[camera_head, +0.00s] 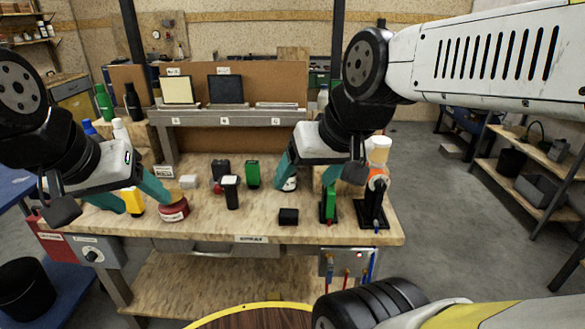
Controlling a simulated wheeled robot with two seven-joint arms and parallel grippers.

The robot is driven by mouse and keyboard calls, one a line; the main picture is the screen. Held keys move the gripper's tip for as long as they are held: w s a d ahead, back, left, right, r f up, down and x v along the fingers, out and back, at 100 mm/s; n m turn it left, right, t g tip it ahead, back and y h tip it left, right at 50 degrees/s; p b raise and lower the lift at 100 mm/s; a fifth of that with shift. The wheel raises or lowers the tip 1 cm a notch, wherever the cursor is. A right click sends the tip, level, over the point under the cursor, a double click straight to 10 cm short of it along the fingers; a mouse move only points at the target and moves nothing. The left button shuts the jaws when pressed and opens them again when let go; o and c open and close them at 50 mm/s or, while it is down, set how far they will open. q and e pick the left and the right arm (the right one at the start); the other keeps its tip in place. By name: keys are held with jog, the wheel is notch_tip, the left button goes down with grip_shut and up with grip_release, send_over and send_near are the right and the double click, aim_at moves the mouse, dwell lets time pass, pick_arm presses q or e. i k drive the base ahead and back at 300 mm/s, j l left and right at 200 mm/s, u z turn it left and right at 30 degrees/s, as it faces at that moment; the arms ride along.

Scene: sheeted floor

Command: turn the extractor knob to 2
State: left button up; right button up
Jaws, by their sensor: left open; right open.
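The extractor knob (91,255) is a small dark round knob on a grey control box (98,250) at the front left of the workbench. Its markings are too small to read, so its setting cannot be told. My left gripper (146,204) is open, with teal fingers over the bench's left end, above and to the right of the knob. A yellow item (133,200) and a round red tin (174,209) show by its fingertips; contact cannot be told. My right gripper (306,181) is open over the right part of the bench, far from the knob.
The workbench (225,222) holds several small black, green and white items. A red box (56,243) sits left of the control box. An orange-and-white tool (377,180) stands at the bench's right end. A black bin (25,290) is at lower left. Floor (450,210) is clear at right.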

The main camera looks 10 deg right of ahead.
aim_at(91, 256)
jog(key=u, duration=1.25)
jog(key=i+u, duration=0.2)
jog(key=u, duration=0.15)
jog(key=i+u, duration=0.15)
jog(key=u, duration=0.2)
jog(key=i+l+u, duration=0.15)
jog(key=u, duration=0.2)
